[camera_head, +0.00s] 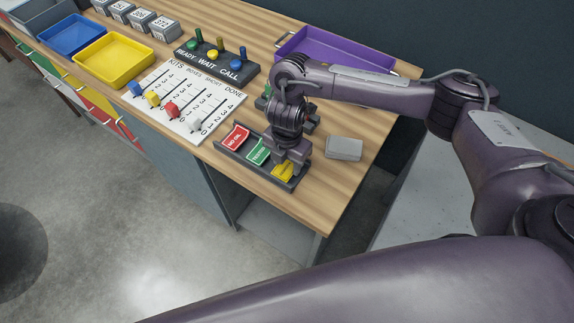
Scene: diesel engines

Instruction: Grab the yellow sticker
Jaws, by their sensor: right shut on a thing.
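The yellow sticker (283,171) is at the right end of a dark grey holder (226,151) near the front edge of the wooden workbench. Beside it in the same holder are a green sticker (258,151) and a red sticker (235,137). My right gripper (288,166) comes down from above and is shut on the yellow sticker, covering part of it. Whether the sticker is lifted off the holder is hard to tell. My left gripper is not in view.
A grey box (344,148) lies right of my right gripper. A white board with coloured sliders (205,97) and a READY WAIT CALL panel (222,64) stand left. Yellow (104,79), blue (72,49) and purple (345,52) trays sit farther off. The bench's front right corner is clear.

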